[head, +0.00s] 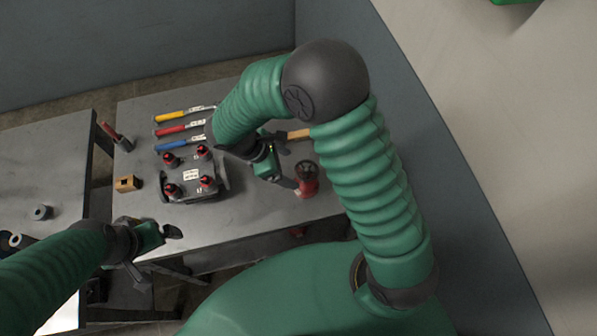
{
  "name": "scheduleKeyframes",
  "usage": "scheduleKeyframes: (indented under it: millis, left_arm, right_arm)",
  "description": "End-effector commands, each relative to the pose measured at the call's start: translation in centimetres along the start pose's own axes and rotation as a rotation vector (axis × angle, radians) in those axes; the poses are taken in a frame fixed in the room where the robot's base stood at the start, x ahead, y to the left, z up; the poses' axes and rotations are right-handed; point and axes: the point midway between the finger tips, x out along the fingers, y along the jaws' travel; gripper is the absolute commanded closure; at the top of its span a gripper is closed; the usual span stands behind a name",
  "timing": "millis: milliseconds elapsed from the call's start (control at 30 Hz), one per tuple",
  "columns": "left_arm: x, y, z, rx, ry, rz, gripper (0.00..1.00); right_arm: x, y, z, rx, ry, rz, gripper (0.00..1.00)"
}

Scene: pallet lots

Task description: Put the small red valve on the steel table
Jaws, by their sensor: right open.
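The small red valve (307,184), with a dark handwheel on top, stands upright near the right end of the middle grey table (245,205). My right gripper (289,164) is open just left of the valve, one finger close to it; I cannot tell whether they touch. My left gripper (160,255) has its fingers apart and looks empty, at the front left of the middle table. A second grey metal table (45,150) stands at the far left. I cannot tell from looks which table is the steel one.
A dark block with several red-topped fittings (192,175) sits mid-table. Yellow (178,116), red (180,129) and blue (180,143) handled tools lie behind it. A small wooden block (128,184) is at left.

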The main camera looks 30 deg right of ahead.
Motion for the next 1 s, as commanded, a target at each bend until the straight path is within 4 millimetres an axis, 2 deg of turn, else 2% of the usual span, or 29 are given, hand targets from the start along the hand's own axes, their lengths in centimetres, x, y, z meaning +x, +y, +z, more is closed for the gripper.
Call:
scheduleKeyframes:
  millis: [133, 233, 267, 400, 500, 567, 667, 1000]
  left_arm:
    - [0.2, 0.0, 0.0, 0.0, 0.0, 0.0, 0.0]
    - [0.2, 0.0, 0.0, 0.0, 0.0, 0.0, 0.0]
    - [0.2, 0.0, 0.0, 0.0, 0.0, 0.0, 0.0]
    - [0.2, 0.0, 0.0, 0.0, 0.0, 0.0, 0.0]
    - [0.2, 0.0, 0.0, 0.0, 0.0, 0.0, 0.0]
    - [0.2, 0.0, 0.0, 0.0, 0.0, 0.0, 0.0]
    - [0.2, 0.0, 0.0, 0.0, 0.0, 0.0, 0.0]
    - [0.2, 0.0, 0.0, 0.0, 0.0, 0.0, 0.0]
  right_arm:
    - [-1.6, -0.1, 0.2, 0.017, 0.008, -0.004, 0.17]
    - [-1.7, -1.5, 1.5, 0.189, 0.101, -0.036, 0.17]
    - [-1.7, -2.2, 2.1, 0.287, 0.151, -0.054, 0.17]
    - [-1.9, -4.7, 4.4, 0.855, 0.425, -0.14, 0.17]
    - [-2.2, -5.1, 5.8, 1.182, 0.57, -0.179, 0.17]
    - [-2.2, -5.1, 6.3, 1.293, 0.617, -0.192, 0.17]
    - [-2.3, -4.9, 6.5, 1.347, 0.64, -0.199, 0.17]
    - [-2.3, -4.9, 6.4, 1.337, 0.636, -0.198, 0.17]
